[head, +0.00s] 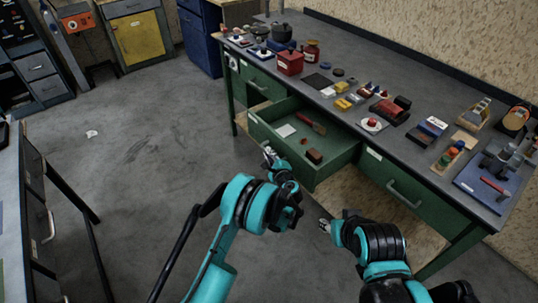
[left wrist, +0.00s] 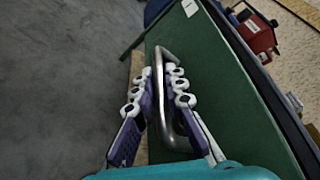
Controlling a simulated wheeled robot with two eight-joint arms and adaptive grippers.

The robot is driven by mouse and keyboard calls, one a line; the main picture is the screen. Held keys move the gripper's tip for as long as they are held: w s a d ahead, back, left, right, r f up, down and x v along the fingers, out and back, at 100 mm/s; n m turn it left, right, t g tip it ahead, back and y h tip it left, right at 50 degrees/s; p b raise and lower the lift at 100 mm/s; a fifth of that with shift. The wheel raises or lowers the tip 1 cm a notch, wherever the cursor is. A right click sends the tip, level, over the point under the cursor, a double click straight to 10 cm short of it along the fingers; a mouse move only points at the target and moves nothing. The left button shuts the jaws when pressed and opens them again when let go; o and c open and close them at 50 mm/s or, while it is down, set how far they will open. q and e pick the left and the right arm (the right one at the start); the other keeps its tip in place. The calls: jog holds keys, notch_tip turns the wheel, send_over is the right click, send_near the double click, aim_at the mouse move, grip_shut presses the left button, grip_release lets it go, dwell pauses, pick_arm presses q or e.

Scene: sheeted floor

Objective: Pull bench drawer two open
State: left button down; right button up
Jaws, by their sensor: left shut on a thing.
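The green middle bench drawer (head: 325,168) is pulled well out from the bench, and its inside shows. It holds a brown block, a red-handled tool and a white card. My left gripper (head: 268,154) is at the drawer's front. In the left wrist view its purple and white fingers (left wrist: 161,88) are shut on the metal drawer handle (left wrist: 187,97), one finger on each side of the bar. My right gripper (head: 325,226) is below and right of the open drawer, touching nothing that I can see. Its fingers are too small to judge.
The bench top (head: 318,101) carries a red box (head: 290,63), pots, blocks and a blue tray (head: 480,188). A closed green drawer (head: 415,190) is on the right. Another bench (head: 15,190) stands at the left. The floor between is mostly clear.

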pick_arm(q)
jog(key=c, duration=1.6)
grip_release()
jog(key=v, duration=1.2)
jog(key=shift+r, duration=0.1)
